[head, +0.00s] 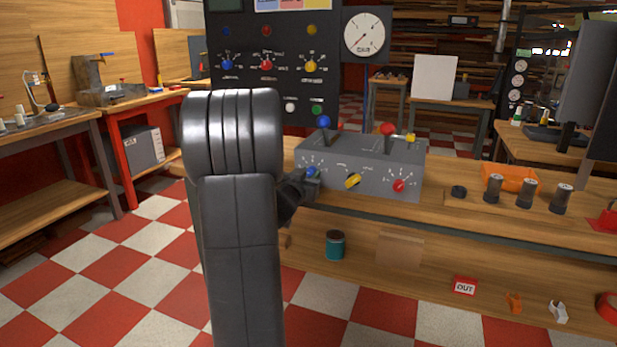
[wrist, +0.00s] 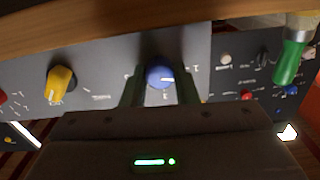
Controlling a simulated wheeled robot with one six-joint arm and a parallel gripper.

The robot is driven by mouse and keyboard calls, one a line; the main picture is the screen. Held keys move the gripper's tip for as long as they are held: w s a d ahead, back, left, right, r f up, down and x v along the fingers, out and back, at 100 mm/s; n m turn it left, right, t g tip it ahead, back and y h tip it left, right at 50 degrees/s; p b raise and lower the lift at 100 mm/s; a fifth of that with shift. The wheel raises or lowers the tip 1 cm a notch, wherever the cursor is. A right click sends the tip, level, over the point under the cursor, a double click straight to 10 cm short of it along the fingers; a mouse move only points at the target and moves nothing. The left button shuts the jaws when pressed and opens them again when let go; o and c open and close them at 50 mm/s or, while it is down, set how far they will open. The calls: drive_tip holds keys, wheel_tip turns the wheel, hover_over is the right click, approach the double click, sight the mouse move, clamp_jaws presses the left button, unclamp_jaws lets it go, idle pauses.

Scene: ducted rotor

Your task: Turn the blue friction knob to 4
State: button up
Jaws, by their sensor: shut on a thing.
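The blue friction knob (head: 312,172) is the leftmost of three knobs on the sloped front of a grey control box (head: 375,161) on the bench. My gripper (head: 307,181) is at this knob, partly hidden behind my arm. In the wrist view the blue knob (wrist: 160,75) sits between the two dark fingers of my gripper (wrist: 160,84), which are shut on it.
A yellow knob (head: 352,180) and a red knob (head: 399,186) are to the right on the same box. Blue-topped (head: 323,122) and red-topped (head: 388,129) levers rise from its top. Dark cylinders (head: 525,193) stand on the bench at right.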

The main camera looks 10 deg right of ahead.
drive_tip(key=m+b, duration=0.2)
drive_tip(key=m, duration=0.4)
drive_tip(key=shift+f+b, duration=0.15)
drive_tip(key=shift+b, duration=0.2)
drive_tip(key=m+b, duration=0.2)
drive_tip(key=m, duration=0.3)
drive_tip(key=shift+b, duration=0.35)
drive_tip(key=m+b, duration=0.3)
drive_tip(key=m, duration=0.3)
drive_tip(key=shift+m, duration=0.4)
drive_tip(key=shift+m+b, duration=1.4)
drive_tip(key=shift+m, duration=1.1)
drive_tip(key=o, duration=1)
